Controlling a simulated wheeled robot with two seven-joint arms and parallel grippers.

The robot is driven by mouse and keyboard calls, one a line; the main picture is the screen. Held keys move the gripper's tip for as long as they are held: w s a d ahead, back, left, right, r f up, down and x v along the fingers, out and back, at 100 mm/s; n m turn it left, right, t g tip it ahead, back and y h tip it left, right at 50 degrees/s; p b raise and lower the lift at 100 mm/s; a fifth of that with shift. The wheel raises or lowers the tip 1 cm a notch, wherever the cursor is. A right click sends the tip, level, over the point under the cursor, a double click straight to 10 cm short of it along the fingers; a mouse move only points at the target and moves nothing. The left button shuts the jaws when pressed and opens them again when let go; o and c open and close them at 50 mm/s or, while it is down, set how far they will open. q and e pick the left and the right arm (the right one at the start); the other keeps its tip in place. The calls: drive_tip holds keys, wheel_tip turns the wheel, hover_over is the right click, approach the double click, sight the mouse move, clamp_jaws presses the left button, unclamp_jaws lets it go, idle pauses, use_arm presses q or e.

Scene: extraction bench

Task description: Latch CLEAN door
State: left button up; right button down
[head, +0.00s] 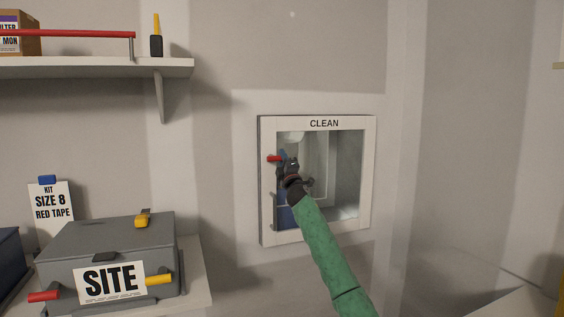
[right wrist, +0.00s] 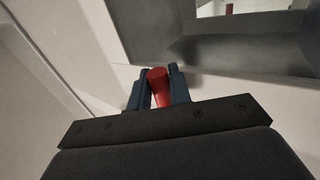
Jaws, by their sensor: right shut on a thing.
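The CLEAN door (head: 368,180) is a pale framed window in the wall, labelled CLEAN along its top, in the middle of the head view. A red handle (head: 273,159) shows at the left side of its frame. My right gripper (head: 284,163) is in front of the left part of the window, and my arm covers part of the lower frame. In the right wrist view, the dark fingers of my right gripper (right wrist: 161,88) are shut on the red handle (right wrist: 158,84). I cannot tell whether the door is latched. My left gripper is not in view.
A grey SITE case (head: 75,262) with red and yellow handles stands on a ledge at lower left. A KIT sign (head: 50,205) stands behind it. A shelf (head: 90,68) holds a box and a yellow-and-black tool (head: 156,38). The wall right of the window is bare.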

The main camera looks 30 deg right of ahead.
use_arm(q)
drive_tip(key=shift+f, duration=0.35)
use_arm(e)
drive_tip(key=shift+d+f, duration=0.1)
drive_tip(key=c, duration=1.6)
unclamp_jaws()
